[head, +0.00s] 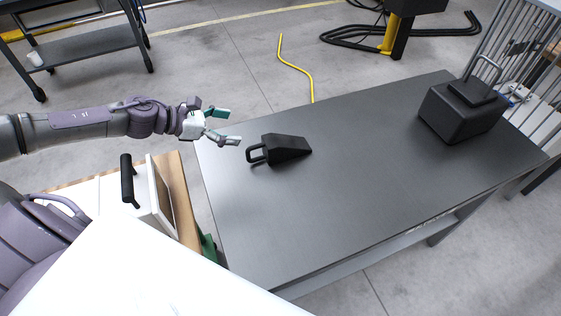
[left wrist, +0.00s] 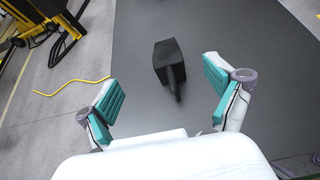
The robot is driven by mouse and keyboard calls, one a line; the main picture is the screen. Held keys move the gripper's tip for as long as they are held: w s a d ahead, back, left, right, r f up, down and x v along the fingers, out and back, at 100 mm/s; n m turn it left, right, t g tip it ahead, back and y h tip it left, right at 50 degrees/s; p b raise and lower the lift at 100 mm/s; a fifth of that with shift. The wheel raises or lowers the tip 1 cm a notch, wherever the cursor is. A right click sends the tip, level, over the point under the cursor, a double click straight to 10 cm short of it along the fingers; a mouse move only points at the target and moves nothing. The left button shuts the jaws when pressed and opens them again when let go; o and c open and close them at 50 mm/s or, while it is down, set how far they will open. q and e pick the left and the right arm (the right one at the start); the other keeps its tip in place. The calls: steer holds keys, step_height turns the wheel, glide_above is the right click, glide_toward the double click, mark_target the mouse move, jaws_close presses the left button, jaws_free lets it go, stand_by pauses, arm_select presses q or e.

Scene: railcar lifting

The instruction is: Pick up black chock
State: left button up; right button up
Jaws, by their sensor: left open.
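The black chock (head: 287,149) is a dark wedge with a loop handle on its left end. It lies on the grey table (head: 330,210) near the table's left end. My left gripper (head: 229,127) is open and empty, just left of the handle and apart from it. In the left wrist view the chock (left wrist: 169,62) lies beyond the open fingers of my left gripper (left wrist: 163,95), between them in the picture, with its handle toward me. My right gripper is not in view.
A black block with a handle (head: 460,110) stands at the table's far right. A yellow cable (head: 297,67) lies on the floor behind the table. A dark cart (head: 85,50) stands at the back left. The table's middle is clear.

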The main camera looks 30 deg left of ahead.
mark_target(268, 141)
arm_select(q)
steer(key=x, duration=0.3)
steer(key=f+p+x, duration=0.1)
steer(key=x, duration=0.2)
steer(key=a+f+p+x, duration=0.1)
steer(key=x, duration=0.1)
steer(key=shift+d+f, duration=0.15)
steer(key=shift+d, duration=0.15)
steer(key=shift+w+d+f, duration=0.3)
steer(key=shift+d+f, duration=0.1)
steer(key=x, duration=0.1)
steer(key=p+x, duration=0.1)
steer(key=x, duration=0.2)
steer(key=shift+s+f+p, duration=0.25)
steer(key=shift+f+p, duration=0.05)
steer(key=shift+p, duration=0.1)
steer(key=shift+w+d+f, duration=0.35)
jaws_close()
steer(key=shift+r, duration=0.1)
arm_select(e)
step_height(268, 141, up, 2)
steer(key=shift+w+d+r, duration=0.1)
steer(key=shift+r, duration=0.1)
